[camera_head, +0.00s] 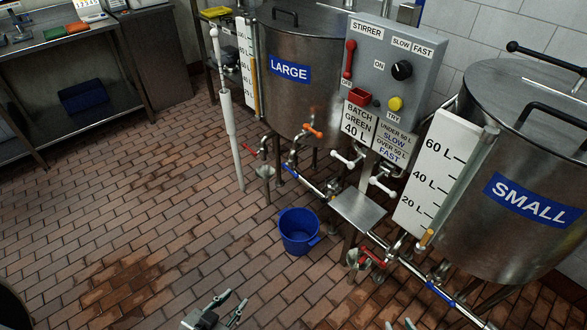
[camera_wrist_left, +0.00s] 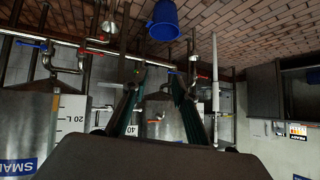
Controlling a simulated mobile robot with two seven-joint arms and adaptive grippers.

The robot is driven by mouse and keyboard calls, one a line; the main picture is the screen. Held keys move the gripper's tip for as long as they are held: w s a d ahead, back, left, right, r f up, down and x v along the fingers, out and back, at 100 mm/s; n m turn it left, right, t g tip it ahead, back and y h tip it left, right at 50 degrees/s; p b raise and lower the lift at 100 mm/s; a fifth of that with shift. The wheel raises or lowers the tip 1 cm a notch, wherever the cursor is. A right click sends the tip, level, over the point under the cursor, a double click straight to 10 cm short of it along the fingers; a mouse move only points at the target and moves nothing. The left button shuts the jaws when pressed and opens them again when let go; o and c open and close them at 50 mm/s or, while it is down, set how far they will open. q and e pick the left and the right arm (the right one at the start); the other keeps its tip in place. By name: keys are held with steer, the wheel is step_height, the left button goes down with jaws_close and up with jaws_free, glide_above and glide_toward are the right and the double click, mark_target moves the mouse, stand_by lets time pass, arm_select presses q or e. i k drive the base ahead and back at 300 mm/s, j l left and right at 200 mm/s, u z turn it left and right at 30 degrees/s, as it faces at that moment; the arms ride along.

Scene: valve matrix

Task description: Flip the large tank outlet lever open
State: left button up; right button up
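The large tank (camera_head: 287,95), steel with a blue LARGE sign, stands at the top middle of the head view. An orange-handled lever (camera_head: 313,131) sits on the pipework low on its front. An orange lever (camera_wrist_left: 154,120) also shows between my left fingers in the upside-down left wrist view. A red lever (camera_head: 250,150) is left of the pipework in the head view. My left gripper (camera_head: 226,308) is low in the head view, open and empty, apart from the tank. My right gripper (camera_head: 399,325) barely shows at the bottom edge; its opening is unclear.
A blue bucket (camera_head: 299,231) stands on the brick floor. The grey stirrer panel (camera_head: 384,69) and small tank (camera_head: 520,160) are to the right. A small steel platform (camera_head: 358,207) and low pipes run in front. Open floor lies left.

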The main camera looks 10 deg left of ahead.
mark_target(291, 172)
steer(key=i+j+u, duration=0.1)
steer(key=i+j, duration=0.15)
steer(key=i, duration=0.2)
steer(key=i+j+u, duration=0.1)
steer(key=i, duration=0.35)
steer(key=i+j+z, duration=0.15)
steer(key=j, duration=0.2)
steer(key=i+j+z, duration=0.15)
steer(key=j, duration=0.25)
